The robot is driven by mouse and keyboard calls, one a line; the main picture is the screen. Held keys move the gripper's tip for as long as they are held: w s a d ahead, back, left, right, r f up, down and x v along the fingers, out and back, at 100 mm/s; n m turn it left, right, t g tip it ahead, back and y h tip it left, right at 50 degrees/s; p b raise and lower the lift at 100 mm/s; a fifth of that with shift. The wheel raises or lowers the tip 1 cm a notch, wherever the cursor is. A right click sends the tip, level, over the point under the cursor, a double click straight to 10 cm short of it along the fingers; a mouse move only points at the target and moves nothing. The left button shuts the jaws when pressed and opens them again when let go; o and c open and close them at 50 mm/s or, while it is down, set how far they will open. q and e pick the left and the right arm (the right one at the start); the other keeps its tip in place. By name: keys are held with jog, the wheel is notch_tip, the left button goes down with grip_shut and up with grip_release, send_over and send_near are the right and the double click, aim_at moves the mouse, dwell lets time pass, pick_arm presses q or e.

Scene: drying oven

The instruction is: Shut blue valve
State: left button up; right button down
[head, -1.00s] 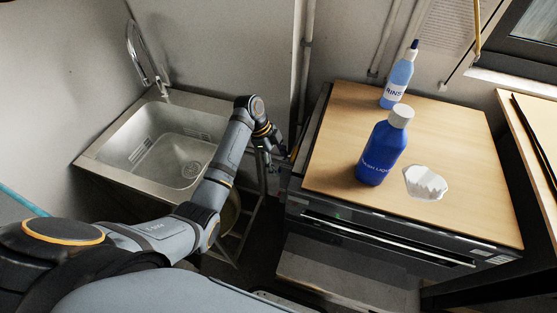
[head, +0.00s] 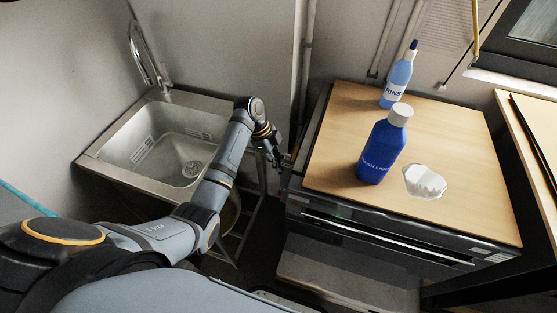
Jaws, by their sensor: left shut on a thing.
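My left gripper (head: 279,160) reaches down into the gap between the sink and the wood-topped oven unit, close to the unit's left side. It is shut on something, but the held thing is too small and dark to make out. No blue valve can be clearly seen; the gripper and the unit's edge may hide it. My right gripper is not in view.
A steel sink (head: 172,150) with a tap (head: 143,55) stands left of my arm. On the oven's wooden top (head: 340,120) stand a dark blue bottle (head: 382,150), a rinse bottle (head: 398,78) and a white fluted dish (head: 425,182). A pipe (head: 306,60) runs down the wall behind.

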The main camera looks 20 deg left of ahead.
pick_arm(q)
jog(key=o, duration=0.5)
jog(key=shift+w+r, duration=0.2)
jog(key=shift+w, duration=0.55)
jog(key=shift+c, duration=0.2)
jog(key=o, duration=0.9)
jog(key=shift+s+f, duration=0.15)
jog(key=shift+s, duration=0.05)
jog(key=shift+o, duration=0.2)
jog(key=v, duration=0.7)
jog(key=shift+r, duration=0.2)
jog(key=shift+a, duration=0.1)
jog(key=shift+c, duration=0.6)
